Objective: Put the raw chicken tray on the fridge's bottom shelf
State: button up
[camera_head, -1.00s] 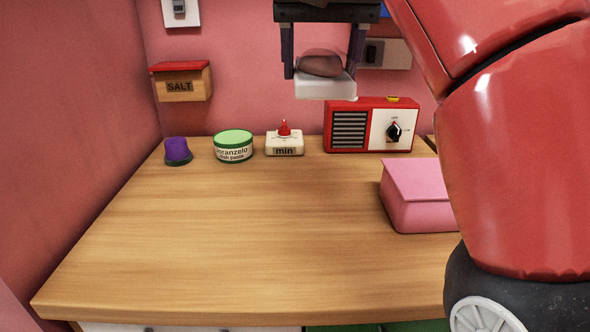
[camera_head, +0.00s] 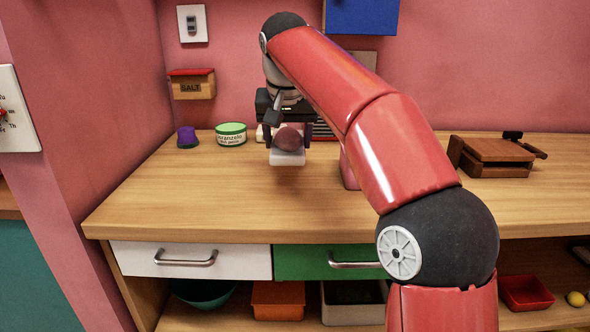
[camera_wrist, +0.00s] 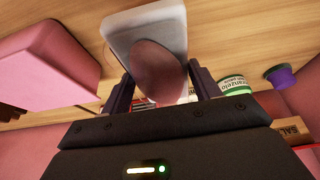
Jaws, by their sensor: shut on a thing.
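The raw chicken tray (camera_head: 287,157) is a white tray with a brownish-pink lump of meat (camera_head: 289,139) on it. My gripper (camera_head: 287,146) is shut on the tray, which hangs above the wooden counter. In the wrist view the tray (camera_wrist: 128,27) lies between the two dark fingers, with the meat (camera_wrist: 159,72) towards the camera. No fridge that I can make out shows in these views.
On the counter (camera_head: 170,205) stand a purple-topped pot (camera_head: 187,137), a green-lidded tin (camera_head: 231,134) and a brown wooden object (camera_head: 495,157). A pink box (camera_wrist: 45,65) is beside the tray. Drawers (camera_head: 190,260) and an open shelf with containers are below. The counter's left front is clear.

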aim_at(288, 176)
jog(key=shift+w+f, duration=0.1)
jog(key=shift+f, duration=0.5)
notch_tip(288, 176, down, 4)
jog(key=b, duration=0.5)
jog(key=shift+f, duration=0.2)
jog(key=shift+r, duration=0.15)
jog(key=o, duration=1.2)
